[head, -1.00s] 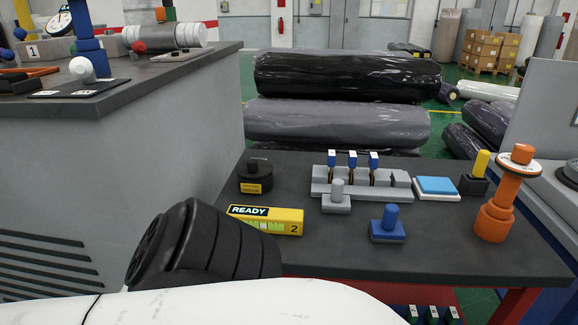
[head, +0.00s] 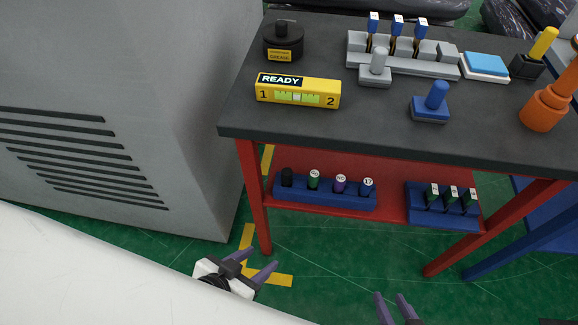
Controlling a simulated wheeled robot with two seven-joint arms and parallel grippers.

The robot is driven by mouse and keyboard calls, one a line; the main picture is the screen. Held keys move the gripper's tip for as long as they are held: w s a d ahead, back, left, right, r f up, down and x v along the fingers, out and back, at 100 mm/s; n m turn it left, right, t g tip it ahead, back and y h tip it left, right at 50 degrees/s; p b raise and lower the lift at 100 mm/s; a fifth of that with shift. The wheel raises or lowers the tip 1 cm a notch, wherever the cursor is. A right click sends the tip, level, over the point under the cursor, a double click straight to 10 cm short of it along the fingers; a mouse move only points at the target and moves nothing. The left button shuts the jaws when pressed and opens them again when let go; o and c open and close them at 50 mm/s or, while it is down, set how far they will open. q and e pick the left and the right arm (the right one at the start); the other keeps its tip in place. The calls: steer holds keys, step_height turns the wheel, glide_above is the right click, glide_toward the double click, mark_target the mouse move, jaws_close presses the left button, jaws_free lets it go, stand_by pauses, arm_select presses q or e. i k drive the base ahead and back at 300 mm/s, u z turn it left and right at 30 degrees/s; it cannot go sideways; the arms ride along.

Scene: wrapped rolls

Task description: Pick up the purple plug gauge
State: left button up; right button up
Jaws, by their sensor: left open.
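The purple plug gauge (head: 340,184) stands upright in a blue rack (head: 325,200) on the red lower shelf, between a green gauge (head: 313,180) and a blue gauge (head: 367,187). Its top is a pale numbered cap. My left gripper (head: 260,260) is open and empty, in front of and below the shelf, to the left of the gauge. My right gripper (head: 392,295) shows only its purple fingers at the bottom edge. They stand apart with nothing between them, below and right of the gauge.
The dark tabletop (head: 380,125) overhangs the shelf (head: 392,205). A red table leg (head: 253,200) stands left of the first rack. A grey cabinet (head: 110,100) fills the left.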

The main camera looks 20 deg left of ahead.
mark_target(338, 183)
steer(key=u, duration=0.1)
steer(key=k, duration=0.5)
steer(key=u, duration=2.1)
steer(key=i, duration=1.2)
steer(key=z, duration=2.05)
